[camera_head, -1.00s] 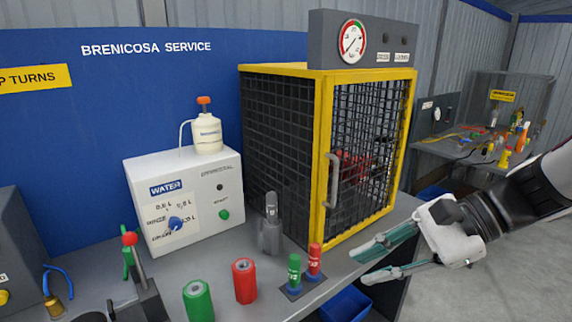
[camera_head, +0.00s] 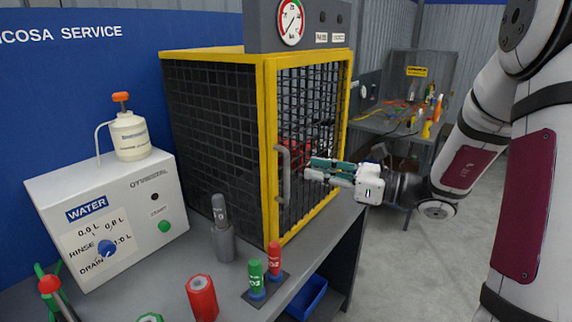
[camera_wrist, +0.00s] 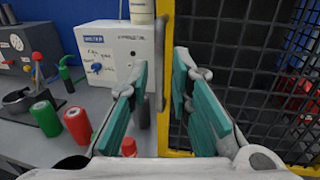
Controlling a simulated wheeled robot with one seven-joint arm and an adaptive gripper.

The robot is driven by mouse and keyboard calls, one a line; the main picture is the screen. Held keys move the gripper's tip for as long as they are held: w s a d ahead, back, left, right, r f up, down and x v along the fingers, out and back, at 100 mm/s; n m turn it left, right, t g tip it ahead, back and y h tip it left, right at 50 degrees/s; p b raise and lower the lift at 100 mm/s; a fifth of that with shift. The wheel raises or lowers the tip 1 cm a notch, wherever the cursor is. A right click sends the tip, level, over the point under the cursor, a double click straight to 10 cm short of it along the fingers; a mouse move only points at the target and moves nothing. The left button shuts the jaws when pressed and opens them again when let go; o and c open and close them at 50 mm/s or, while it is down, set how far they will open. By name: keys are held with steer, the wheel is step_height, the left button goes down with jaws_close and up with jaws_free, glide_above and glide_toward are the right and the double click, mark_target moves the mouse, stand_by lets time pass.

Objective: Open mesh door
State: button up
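The mesh door (camera_head: 310,130) is a yellow frame with black wire mesh on the front of a cage, and it looks shut. Its grey vertical bar handle (camera_head: 286,175) is on the door's left side. My gripper (camera_head: 312,170) is in front of the door, its teal-padded fingers pointing at the handle from the right, with the tips just short of it. In the wrist view the handle (camera_wrist: 165,85) stands upright between the two open fingers (camera_wrist: 160,78), with gaps at both sides. A red object (camera_head: 296,152) is partly visible behind the mesh.
A grey cylinder with a lever (camera_head: 222,240), red and green canisters (camera_head: 264,272) and a red cylinder (camera_head: 202,297) stand on the bench left of the door. A white water box (camera_head: 105,215) is further left. A blue bin (camera_head: 307,297) sits below. Floor at right is open.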

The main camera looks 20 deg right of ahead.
mark_target(287, 165)
steer(key=x, duration=0.8)
jaws_close()
